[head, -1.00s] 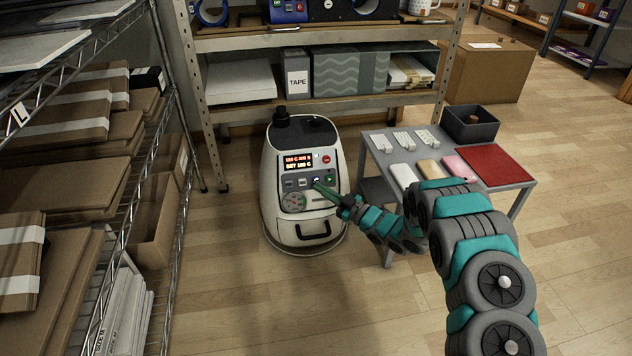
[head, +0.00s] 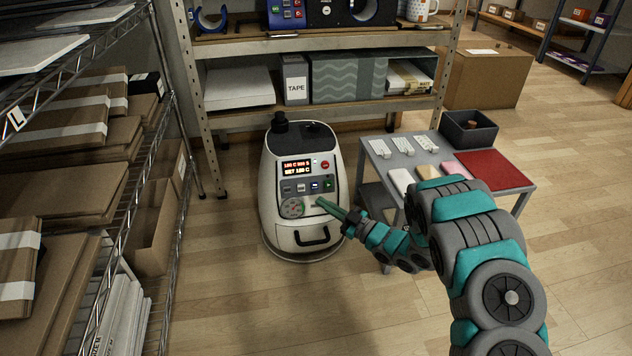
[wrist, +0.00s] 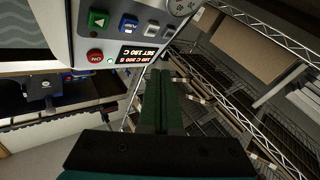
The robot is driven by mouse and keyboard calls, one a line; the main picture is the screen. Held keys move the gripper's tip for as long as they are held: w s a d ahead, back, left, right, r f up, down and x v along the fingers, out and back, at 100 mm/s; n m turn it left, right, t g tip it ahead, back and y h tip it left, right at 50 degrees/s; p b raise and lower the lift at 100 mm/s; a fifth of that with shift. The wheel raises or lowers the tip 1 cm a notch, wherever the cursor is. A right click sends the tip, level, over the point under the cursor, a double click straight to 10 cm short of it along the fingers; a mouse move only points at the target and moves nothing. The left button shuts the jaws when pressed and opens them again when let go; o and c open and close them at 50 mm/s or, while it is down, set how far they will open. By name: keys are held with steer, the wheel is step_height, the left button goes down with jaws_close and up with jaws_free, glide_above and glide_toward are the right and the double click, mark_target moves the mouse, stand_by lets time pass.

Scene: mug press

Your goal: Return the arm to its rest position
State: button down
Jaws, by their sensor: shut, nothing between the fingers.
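My gripper (head: 322,204) is shut and empty at the end of my teal and grey arm. In the head view its green fingers are in front of the lower right of a white machine's (head: 336,217) panel; I cannot tell whether they touch it. The panel has a lit display (head: 297,167), a red button, a row of small buttons and a round dial. In the wrist view my gripper (wrist: 158,75) has its fingers together, and the machine's panel with a green and a red button (wrist: 95,57) is at upper left.
A wire rack with cardboard (head: 70,190) stands at left. A metal shelf (head: 330,42) is behind. Floor in front is clear.

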steer(key=shift+w, duration=0.1)
steer(key=w+d+r+m+t+h+p, duration=0.1)
steer(key=w+d+r+m+h, duration=0.2)
steer(key=d+h, duration=0.4)
steer(key=w+d+r+m+t+h+p, duration=0.15)
steer(key=w+d+r+h, duration=0.25)
steer(key=d, duration=0.4)
steer(key=s+d+r+m+g+h+p, duration=0.1)
steer(key=s+d+r+m+g+h, duration=0.25)
steer(key=s+d+r, duration=0.35)
steer(key=s+d+r+m+g+h+p, duration=0.25)
steer(key=s+d+r+h, duration=0.35)
steer(key=s, duration=0.4)
steer(key=s+a+r+m+g+y+p, duration=0.1)
steer(key=s+a+g, duration=0.2)
steer(key=s, duration=1)
steer(key=s+a+r+m+g+y, duration=0.2)
steer(key=s+a+g, duration=0.1)
steer(key=s, duration=1)
steer(key=s+a+r+m+g+y+p, duration=0.1)
steer(key=s+a+g, duration=0.2)
steer(key=s, duration=1)
steer(key=shift+s+a+r+m+p, duration=0.15)
steer(key=shift+m+p, duration=0.15)
steer(key=shift+m, duration=0.05)
